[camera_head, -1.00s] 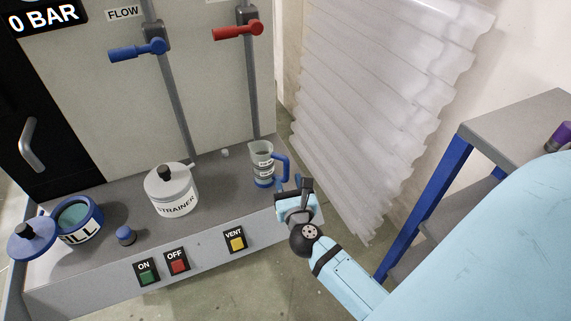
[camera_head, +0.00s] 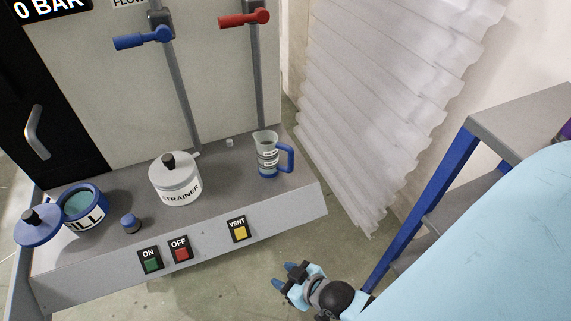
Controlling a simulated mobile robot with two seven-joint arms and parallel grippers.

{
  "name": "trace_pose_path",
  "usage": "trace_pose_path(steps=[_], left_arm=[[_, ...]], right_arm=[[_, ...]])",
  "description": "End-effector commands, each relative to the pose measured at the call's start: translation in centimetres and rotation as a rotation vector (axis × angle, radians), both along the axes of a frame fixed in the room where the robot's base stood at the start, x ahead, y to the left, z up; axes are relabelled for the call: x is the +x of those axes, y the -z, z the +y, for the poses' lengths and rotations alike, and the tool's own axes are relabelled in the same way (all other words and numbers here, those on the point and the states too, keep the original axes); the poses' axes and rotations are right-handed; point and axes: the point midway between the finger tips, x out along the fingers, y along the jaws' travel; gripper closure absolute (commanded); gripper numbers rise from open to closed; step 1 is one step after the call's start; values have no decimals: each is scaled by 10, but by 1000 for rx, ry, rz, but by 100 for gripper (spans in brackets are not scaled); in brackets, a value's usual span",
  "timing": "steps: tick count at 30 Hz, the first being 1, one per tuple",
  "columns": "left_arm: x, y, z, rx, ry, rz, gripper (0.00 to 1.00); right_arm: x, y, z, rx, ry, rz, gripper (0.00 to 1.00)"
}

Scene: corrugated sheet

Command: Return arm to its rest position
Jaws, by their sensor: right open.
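My right gripper (camera_head: 283,276) is in the lower middle of the head view, over the floor in front of the grey bench. Its blue-tipped fingers are apart and nothing is between them. It is clear of the bench edge and of the jug (camera_head: 267,155), a clear measuring jug with a blue handle that stands upright on the bench's right end. My left gripper is not in view.
The grey bench (camera_head: 226,192) also holds a white strainer pot (camera_head: 176,184), a fill pot (camera_head: 84,206), a blue lid (camera_head: 38,224) and a blue knob (camera_head: 130,223). A corrugated sheet (camera_head: 380,90) leans at the wall. A blue-framed shelf (camera_head: 425,205) stands right.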

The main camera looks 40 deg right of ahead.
Motion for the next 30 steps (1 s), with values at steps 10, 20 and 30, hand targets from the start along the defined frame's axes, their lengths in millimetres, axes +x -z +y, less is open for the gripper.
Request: trace_pose_path(steps=[10,20,30], left_arm=[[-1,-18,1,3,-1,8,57],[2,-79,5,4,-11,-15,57],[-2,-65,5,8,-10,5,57]], right_arm=[[1,-22,-1,5,4,-2,56],[1,-76,-4,2,12,-7,56],[0,-68,-4,2,13,-1,56]])
